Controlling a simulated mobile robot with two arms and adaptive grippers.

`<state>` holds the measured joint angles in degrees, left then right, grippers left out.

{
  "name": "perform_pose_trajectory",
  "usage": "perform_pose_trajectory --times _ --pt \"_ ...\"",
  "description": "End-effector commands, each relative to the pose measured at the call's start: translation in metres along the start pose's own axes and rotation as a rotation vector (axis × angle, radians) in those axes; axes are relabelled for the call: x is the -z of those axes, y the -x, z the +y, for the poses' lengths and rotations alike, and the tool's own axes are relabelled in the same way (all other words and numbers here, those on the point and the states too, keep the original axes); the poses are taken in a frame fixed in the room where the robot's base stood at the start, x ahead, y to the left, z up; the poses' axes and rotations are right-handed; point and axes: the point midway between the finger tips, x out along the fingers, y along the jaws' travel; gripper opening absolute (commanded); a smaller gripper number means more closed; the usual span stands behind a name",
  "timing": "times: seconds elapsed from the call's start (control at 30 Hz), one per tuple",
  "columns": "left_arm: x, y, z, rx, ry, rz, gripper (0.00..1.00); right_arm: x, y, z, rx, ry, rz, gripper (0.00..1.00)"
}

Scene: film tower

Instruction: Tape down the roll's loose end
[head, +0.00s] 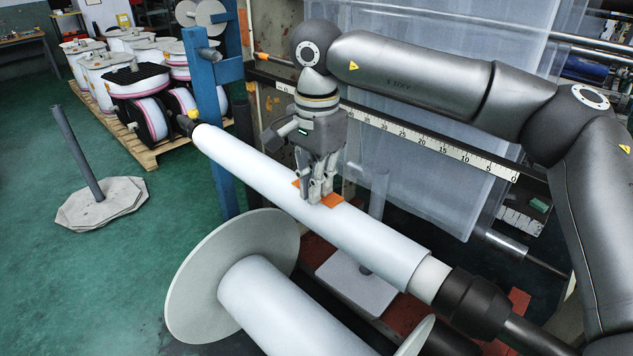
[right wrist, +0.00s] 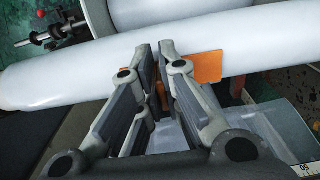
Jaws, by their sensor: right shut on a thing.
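The white film roll (head: 375,240) lies on a slanting shaft across the middle of the head view. It also crosses the right wrist view (right wrist: 70,78). My right gripper (head: 318,196) points down at the roll's upper side and is shut on an orange tape piece (head: 333,200). The tape sticks out on both sides of the fingers. In the right wrist view the tape (right wrist: 208,66) lies against or just in front of the roll; I cannot tell whether it touches. The fingers hide its middle. I cannot make out the roll's loose end. My left gripper is not in view.
A large spool with a pale flange (head: 200,290) stands in front of the roll. Behind are a ruler bar (head: 440,150) and a hanging translucent sheet (head: 400,90). A blue post (head: 205,100) stands near the roll's far end.

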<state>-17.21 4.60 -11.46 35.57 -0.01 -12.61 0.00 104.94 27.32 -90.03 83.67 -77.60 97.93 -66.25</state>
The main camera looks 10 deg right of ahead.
Motion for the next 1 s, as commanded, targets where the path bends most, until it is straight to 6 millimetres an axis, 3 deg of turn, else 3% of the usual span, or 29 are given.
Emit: perform_pose_trajectory --times 0.4,0.43,0.6,1.0 --pt "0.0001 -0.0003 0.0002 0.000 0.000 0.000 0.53 -0.0003 -0.0017 0.0006 -0.004 0.001 -0.001 0.00" --pt "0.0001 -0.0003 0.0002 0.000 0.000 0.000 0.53 -0.0003 -0.0017 0.0006 -0.004 0.001 -0.001 0.09" --pt "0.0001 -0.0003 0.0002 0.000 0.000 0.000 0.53 -0.0002 -0.0017 0.0005 -0.004 0.001 -0.001 0.30" --pt "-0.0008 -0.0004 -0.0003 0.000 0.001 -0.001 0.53 -0.0001 0.0022 0.0001 -0.002 0.000 0.000 0.31"
